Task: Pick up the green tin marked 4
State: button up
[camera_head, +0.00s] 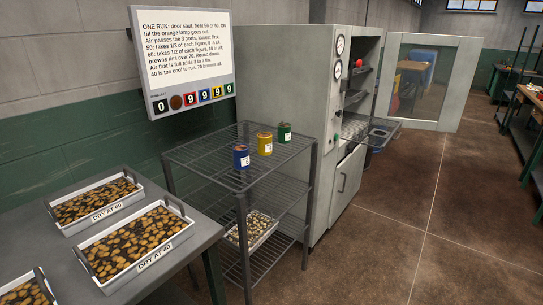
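The green tin (284,132) stands upright at the back right of the wire rack's top shelf (205,150). It has a small pale label, and its number is too small to read. A yellow tin (264,144) stands just left of it, and a blue tin (241,157) is nearer the front. The three tins stand in a slanting row with gaps between them. My gripper is not in view.
A grey cabinet (322,110) with its door (447,80) wide open stands right of the rack. Labelled trays of brown pieces (137,245) sit on a table (185,262) at left. A sign (182,55) hangs behind. Floor at right is clear.

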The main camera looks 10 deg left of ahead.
aim_at(284, 129)
jog(key=z, duration=1.25)
jog(key=i, duration=1.9)
jog(key=u, duration=2.9)
